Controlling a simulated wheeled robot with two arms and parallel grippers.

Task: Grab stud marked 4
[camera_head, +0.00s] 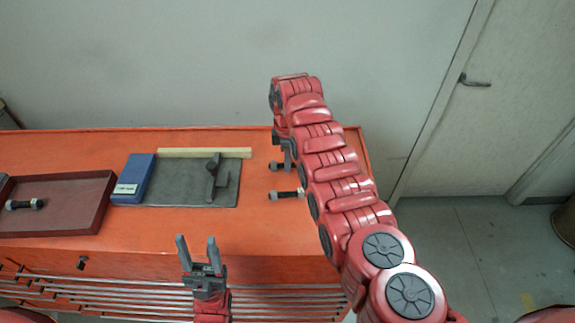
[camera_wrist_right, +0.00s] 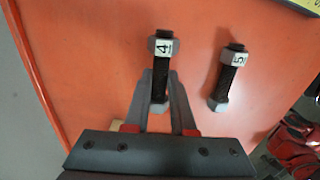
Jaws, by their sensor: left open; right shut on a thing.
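The stud marked 4 (camera_wrist_right: 160,70) is a dark threaded rod with grey nuts at both ends and a white "4" label. My right gripper (camera_wrist_right: 162,88) is shut on its lower part, with a finger on each side. In the head view this stud (camera_head: 278,166) shows at the right end of the orange bench, and my right gripper (camera_head: 286,154) is at it, partly hidden by my arm. A stud marked 5 (camera_wrist_right: 228,78) lies beside it, apart from the fingers; it also shows in the head view (camera_head: 287,195). My left gripper (camera_head: 197,245) is open and empty at the bench's front.
On the orange bench (camera_head: 255,225) lie a grey mat (camera_head: 190,195) with a dark T-shaped part (camera_head: 214,178), a pale wooden strip (camera_head: 205,153) and a blue box (camera_head: 134,178). A dark red tray (camera_head: 75,215) holds another stud (camera_head: 25,204). Bench front is clear.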

